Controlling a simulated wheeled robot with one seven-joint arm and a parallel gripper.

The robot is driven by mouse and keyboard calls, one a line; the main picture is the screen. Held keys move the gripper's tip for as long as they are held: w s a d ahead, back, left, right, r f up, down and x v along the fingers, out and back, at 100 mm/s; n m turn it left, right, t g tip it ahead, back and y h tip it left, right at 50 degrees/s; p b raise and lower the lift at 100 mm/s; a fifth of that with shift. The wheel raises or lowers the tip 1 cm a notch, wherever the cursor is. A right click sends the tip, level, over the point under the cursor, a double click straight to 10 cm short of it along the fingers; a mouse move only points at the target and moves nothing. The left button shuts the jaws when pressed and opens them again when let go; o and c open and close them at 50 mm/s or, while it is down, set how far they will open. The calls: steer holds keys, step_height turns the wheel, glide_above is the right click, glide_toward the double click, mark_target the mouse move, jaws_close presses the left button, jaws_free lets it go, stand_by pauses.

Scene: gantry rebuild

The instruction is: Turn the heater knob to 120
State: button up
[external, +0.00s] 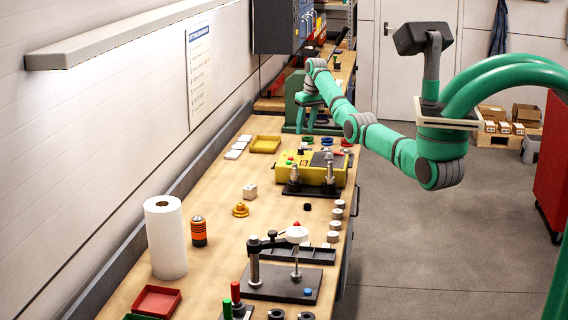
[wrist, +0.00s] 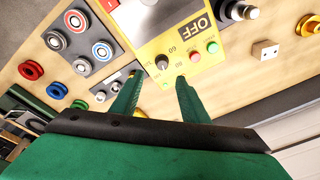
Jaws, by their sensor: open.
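The yellow heater box (external: 342,172) stands on the bench in the external view. In the wrist view its yellow panel (wrist: 180,40) carries a small dark knob (wrist: 161,62), printed numbers around it and the word OFF. The knob's exact pointer setting is too small to read. My gripper (wrist: 157,78) is open and empty, with one green finger on either side of the picture's middle. The knob appears just beyond the fingertips, roughly between them; I cannot tell the remaining gap. In the external view my gripper (external: 311,126) is at the far end of the box.
A red button (wrist: 195,57) and a green button (wrist: 212,47) sit beside the knob. A grey plate with round buttons (wrist: 77,20) and colored rings (wrist: 32,70) lie to the left. Metal posts (external: 329,166) stand by the box.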

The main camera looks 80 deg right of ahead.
mark_target(301, 151)
steer(key=f+n+t, duration=0.1)
steer(key=f+n, duration=0.2)
steer(key=f+n+y, duration=0.1)
steer(key=f+n, duration=0.1)
steer(key=n, duration=0.1)
steer(key=w+f+n+t, duration=0.1)
steer(key=f+n, duration=0.2)
steer(key=n, duration=0.1)
steer(key=shift+d+f+t, duration=0.1)
steer(key=shift+f+t, duration=0.2)
steer(key=shift+c, duration=0.2)
steer(key=c, duration=1)
